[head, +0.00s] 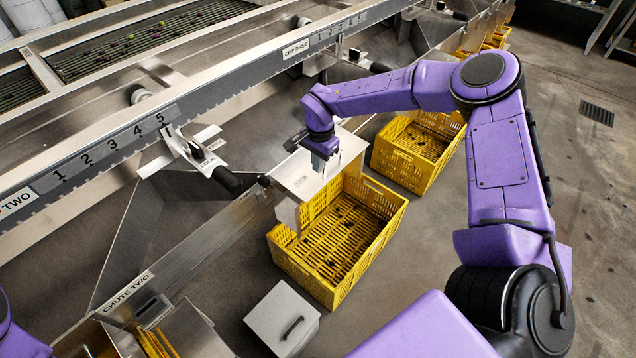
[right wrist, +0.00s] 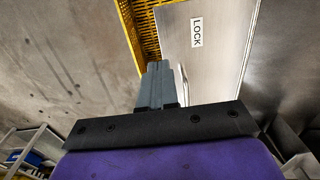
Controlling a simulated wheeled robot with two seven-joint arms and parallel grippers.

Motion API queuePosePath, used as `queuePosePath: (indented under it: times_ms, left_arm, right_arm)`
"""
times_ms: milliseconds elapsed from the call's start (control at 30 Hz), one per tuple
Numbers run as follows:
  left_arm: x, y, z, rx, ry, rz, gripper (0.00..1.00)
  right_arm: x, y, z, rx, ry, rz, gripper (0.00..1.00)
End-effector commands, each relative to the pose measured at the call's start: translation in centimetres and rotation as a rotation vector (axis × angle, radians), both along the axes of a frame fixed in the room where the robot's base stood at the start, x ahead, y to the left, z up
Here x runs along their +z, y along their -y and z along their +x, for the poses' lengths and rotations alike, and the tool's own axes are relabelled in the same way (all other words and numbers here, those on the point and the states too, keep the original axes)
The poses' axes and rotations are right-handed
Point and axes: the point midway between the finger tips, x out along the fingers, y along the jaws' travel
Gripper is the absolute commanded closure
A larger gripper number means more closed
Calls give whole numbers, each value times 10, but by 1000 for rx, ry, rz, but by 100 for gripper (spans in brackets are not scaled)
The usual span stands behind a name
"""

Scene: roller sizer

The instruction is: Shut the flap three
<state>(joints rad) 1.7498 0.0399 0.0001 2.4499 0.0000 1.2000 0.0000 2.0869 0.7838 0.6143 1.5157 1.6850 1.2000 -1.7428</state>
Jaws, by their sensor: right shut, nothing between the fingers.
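In the right wrist view a metal plate (right wrist: 210,70) with a LOCK label fills the upper right. My right gripper (head: 327,168) is shut and empty, pointing down at the flap's right edge. In the right wrist view the closed fingers (right wrist: 158,85) overlap the plate's left edge; I cannot tell whether they touch it. My left gripper is out of view.
The yellow crate (head: 390,243) stands under the flap, with a second yellow crate (head: 452,128) behind it. A grey box with a handle (head: 283,318) sits on the floor in front. The CHUTE TWO label (head: 128,291) is at lower left. A long rail (head: 215,92) crosses above the chutes. Floor at right is clear.

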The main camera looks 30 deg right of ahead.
Motion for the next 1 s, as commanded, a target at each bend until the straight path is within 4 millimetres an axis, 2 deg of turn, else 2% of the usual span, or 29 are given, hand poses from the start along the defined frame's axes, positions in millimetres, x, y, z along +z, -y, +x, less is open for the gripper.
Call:
queuePosePath:
  times_ms: [200, 433, 600, 1000]
  left_arm:
    - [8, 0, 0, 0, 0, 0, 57]
    - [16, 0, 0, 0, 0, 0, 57]
    - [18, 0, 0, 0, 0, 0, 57]
    - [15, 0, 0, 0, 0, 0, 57]
  right_arm:
    - [-49, 0, 0, 1, -6, -4, 100]
    - [-87, -1, 2, 0, -3, -5, 100]
    - [-98, -1, 3, 0, -1, -4, 100]
    - [-101, 0, 3, 1, 4, -2, 100]
